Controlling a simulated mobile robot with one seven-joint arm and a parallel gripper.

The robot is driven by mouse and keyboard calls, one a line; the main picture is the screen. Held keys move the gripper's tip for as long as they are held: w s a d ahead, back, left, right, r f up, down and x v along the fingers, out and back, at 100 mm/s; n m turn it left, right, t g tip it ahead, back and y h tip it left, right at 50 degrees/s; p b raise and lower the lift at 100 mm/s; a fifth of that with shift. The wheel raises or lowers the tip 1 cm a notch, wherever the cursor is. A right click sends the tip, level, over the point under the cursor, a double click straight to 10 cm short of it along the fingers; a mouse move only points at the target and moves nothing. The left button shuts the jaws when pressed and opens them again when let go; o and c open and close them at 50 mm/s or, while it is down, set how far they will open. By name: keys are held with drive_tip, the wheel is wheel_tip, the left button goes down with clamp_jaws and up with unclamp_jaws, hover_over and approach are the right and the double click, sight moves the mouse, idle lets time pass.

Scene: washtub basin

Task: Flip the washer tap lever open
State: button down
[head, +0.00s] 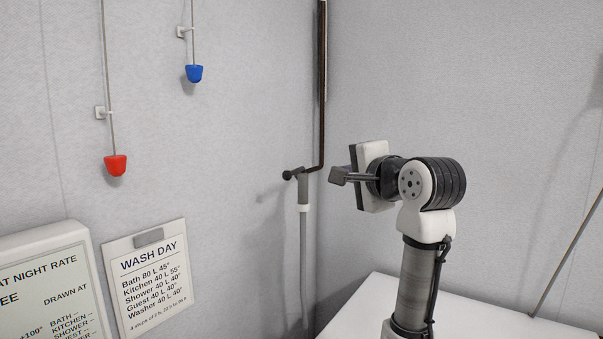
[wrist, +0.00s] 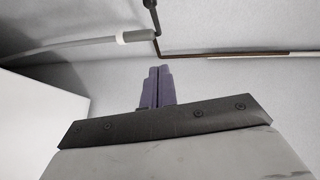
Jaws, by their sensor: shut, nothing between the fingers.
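The tap (head: 303,180) stands in the corner where a brown pipe meets a grey hose with a white collar. Its short dark lever (head: 288,175) points left in the head view and ends in a round knob. In the wrist view the lever (wrist: 151,10) shows at the top, beyond the fingertips. My gripper (head: 337,175) is shut and empty, with its fingers pointing left toward the tap. It appears right of the tap in the head view. In the wrist view the gripper (wrist: 159,70) shows a gap between its fingertips and the tap; I cannot tell the exact distance.
The brown pipe (head: 322,90) runs up the wall corner, and the grey hose (head: 304,260) runs down. A white box top (head: 480,310) lies below my arm. Red (head: 115,166) and blue (head: 195,74) pulls hang at left above a WASH DAY card (head: 150,290).

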sight(291, 172)
drive_tip(key=shift+n+y, duration=0.4)
drive_tip(key=shift+n, duration=0.1)
drive_tip(key=p+x, duration=0.1)
drive_tip(key=x, duration=0.2)
drive_tip(key=a+p+x, duration=0.1)
drive_tip(key=x, duration=0.3)
drive_tip(key=s+a+p+x, duration=0.1)
drive_tip(key=p+x, duration=0.1)
drive_tip(key=x, duration=0.2)
drive_tip(key=shift+a+f, duration=0.15)
drive_tip(key=shift+a, duration=0.05)
drive_tip(key=shift+w+a+f, duration=0.1)
drive_tip(key=shift+a+f, duration=0.1)
drive_tip(key=shift+a, duration=0.3)
drive_tip(key=shift+a+r+p, duration=0.1)
drive_tip(key=shift+a+p, duration=0.4)
drive_tip(key=shift+p, duration=0.05)
drive_tip(key=shift+w+a+m+h+p, duration=0.15)
drive_tip(key=shift+a+m+h+p, duration=0.25)
drive_tip(key=shift+a+m+h, duration=0.35)
drive_tip(key=shift+a, duration=0.1)
